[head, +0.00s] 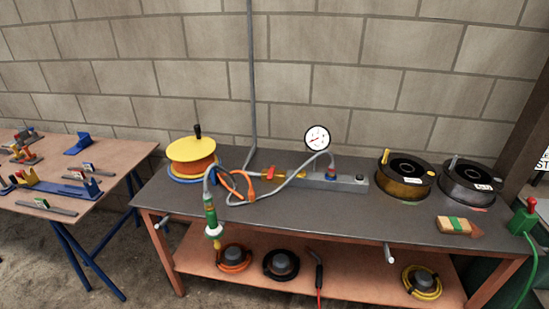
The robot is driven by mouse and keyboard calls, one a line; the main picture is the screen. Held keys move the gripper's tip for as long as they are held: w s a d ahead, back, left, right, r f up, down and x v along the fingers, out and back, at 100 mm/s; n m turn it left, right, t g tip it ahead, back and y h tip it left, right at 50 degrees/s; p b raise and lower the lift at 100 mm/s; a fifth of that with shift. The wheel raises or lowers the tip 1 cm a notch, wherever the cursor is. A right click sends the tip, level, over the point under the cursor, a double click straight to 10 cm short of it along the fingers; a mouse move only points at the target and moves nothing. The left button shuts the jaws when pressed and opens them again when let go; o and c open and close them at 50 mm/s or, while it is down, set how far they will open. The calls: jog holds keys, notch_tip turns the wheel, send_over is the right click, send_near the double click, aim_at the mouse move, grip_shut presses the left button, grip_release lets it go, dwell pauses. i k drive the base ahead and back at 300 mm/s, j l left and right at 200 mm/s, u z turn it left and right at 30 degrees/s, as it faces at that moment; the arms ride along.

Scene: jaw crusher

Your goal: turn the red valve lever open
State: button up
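A small red piece that looks like the valve lever (284,167) sits on top of a brass-coloured fitting (296,176) on the grey workbench. The fitting is beside the left end of a grey manifold block (346,184). The lever is too small here to tell which way its handle points. A round white pressure gauge (317,138) stands above the block. My gripper is not in view, so its state and its distance from the lever do not show.
A grey hose (282,189) and an orange-handled tool (238,188) lie near the fitting. A yellow-and-orange reel (192,155) stands left; two dark spools (405,174) stand right. A green-and-red device (524,217) is at the right edge. The bench's front middle (330,215) is clear.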

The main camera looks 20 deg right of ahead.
aim_at(272, 170)
jog(key=i+l, duration=0.3)
jog(key=i, duration=0.15)
jog(key=i+l+z, duration=0.15)
jog(key=i, duration=0.3)
jog(key=k, duration=0.5)
